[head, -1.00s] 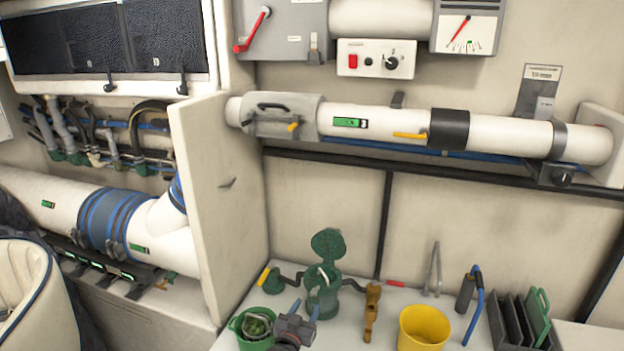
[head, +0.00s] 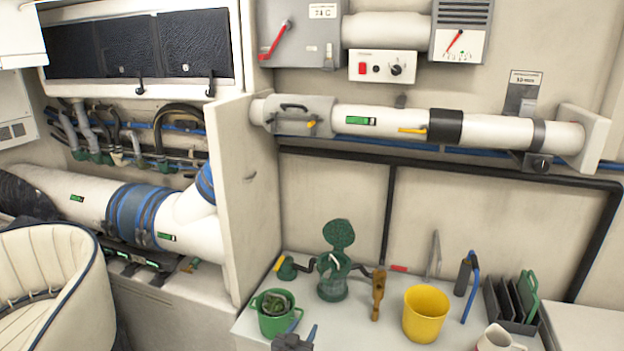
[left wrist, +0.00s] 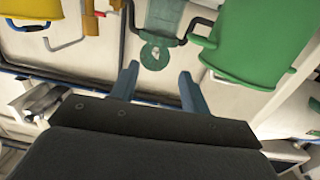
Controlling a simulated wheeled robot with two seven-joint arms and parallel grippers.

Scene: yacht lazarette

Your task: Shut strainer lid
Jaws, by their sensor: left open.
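The green strainer (head: 332,284) stands on the white counter (head: 380,325), its pipes reaching out to both sides. Its round lid (head: 338,234) stands upright behind the bowl, open. In the left wrist view the lid (left wrist: 154,55) shows just beyond my fingertips, with the strainer body (left wrist: 168,16) above it in the picture. My left gripper (head: 305,328) is at the bottom edge of the head view, in front of the strainer. In the left wrist view its two blue-grey fingers are spread apart and empty. My right gripper is not in view.
A green bucket (head: 277,322) stands left of the strainer. A brown valve-like fitting (head: 378,296) and a yellow bucket (head: 427,322) stand to its right. A dark rack (head: 512,308) and a mug (head: 497,341) are further right. A white partition (head: 247,200) rises at left.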

